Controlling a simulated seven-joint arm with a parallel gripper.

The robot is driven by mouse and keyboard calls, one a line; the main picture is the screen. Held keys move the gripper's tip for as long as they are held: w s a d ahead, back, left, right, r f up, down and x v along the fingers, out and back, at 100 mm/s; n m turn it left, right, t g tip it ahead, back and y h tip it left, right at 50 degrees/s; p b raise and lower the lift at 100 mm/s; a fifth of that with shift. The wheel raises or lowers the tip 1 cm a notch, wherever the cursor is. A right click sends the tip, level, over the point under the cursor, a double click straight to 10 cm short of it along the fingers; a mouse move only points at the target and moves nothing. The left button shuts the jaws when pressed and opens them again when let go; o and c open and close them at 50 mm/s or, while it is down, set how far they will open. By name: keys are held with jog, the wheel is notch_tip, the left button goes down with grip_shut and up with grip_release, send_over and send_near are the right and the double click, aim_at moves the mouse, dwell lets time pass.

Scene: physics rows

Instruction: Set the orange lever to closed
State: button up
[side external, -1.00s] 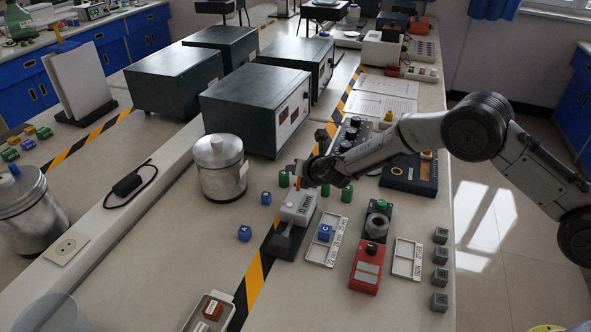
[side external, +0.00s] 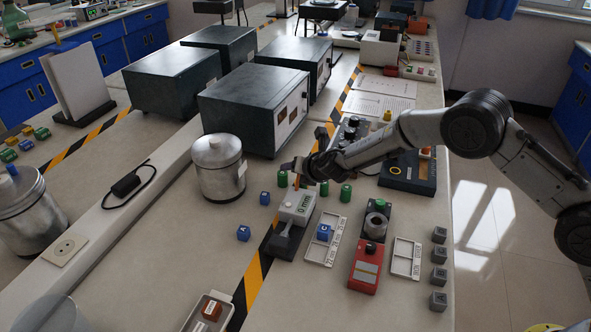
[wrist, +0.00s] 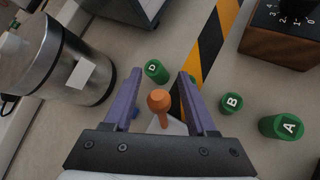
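The orange lever (wrist: 160,103) shows in the wrist view as a round orange knob on a short stem. It stands between the two purple fingers of my gripper (wrist: 158,76), with a gap on each side. My gripper is open, and neither finger appears to touch the knob.
Green lettered cylinders D (wrist: 157,71), B (wrist: 231,103) and A (wrist: 284,126) stand close around my gripper. A metal canister (side external: 220,168) is to the left. Blue cubes (side external: 243,233), a red box (side external: 367,268) and a black knob panel (side external: 350,132) are nearby.

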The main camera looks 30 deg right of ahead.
jog(key=v, duration=1.3)
jog(key=shift+s+r, duration=0.25)
jog(key=shift+s, duration=0.1)
